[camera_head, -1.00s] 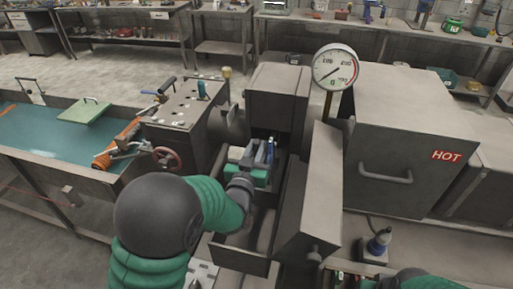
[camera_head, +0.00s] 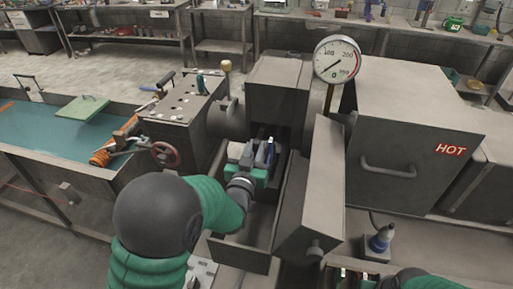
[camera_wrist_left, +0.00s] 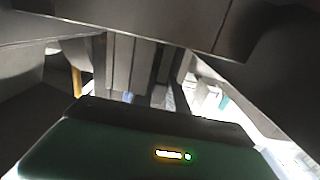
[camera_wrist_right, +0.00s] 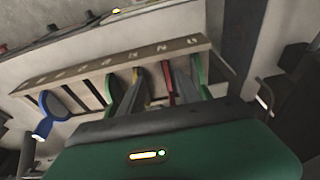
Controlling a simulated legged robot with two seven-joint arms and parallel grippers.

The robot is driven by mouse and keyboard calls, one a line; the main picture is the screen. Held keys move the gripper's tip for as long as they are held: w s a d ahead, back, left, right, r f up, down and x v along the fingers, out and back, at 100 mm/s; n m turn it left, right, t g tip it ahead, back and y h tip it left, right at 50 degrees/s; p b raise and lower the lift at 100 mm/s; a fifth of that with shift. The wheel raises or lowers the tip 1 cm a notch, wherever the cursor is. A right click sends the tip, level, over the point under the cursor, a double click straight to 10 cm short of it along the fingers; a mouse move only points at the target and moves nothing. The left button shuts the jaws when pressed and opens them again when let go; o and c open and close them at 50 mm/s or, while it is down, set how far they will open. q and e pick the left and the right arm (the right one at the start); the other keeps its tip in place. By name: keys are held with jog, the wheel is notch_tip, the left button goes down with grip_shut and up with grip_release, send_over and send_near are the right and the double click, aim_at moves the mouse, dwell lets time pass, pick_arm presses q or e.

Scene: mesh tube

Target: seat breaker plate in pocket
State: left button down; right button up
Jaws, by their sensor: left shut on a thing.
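In the head view my left gripper (camera_head: 259,156) reaches down into the open channel of a dark grey metal housing (camera_head: 275,208). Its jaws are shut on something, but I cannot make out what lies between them. In the left wrist view dark fingers (camera_wrist_left: 140,75) point in under a dark metal edge. I cannot identify the breaker plate or its pocket for certain. A pale grey block (camera_head: 236,150) shows just left of the gripper. My right gripper shows in the right wrist view (camera_wrist_right: 158,95); its opening is unclear against tools behind it. Its fingers are not visible in the head view.
A hinged grey panel (camera_head: 322,185) stands close right of the channel. A dial gauge (camera_head: 337,59) rises behind it. A box marked HOT (camera_head: 415,130) stands right. A teal-filled trough (camera_head: 45,140) is left. A tool rack (camera_wrist_right: 110,65) shows in the right wrist view.

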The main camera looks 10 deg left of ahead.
pick_arm(q)
jog(key=shift+f+b, duration=0.6)
jog(key=shift+b, duration=0.1)
pick_arm(e)
jog(key=shift+f, duration=0.75)
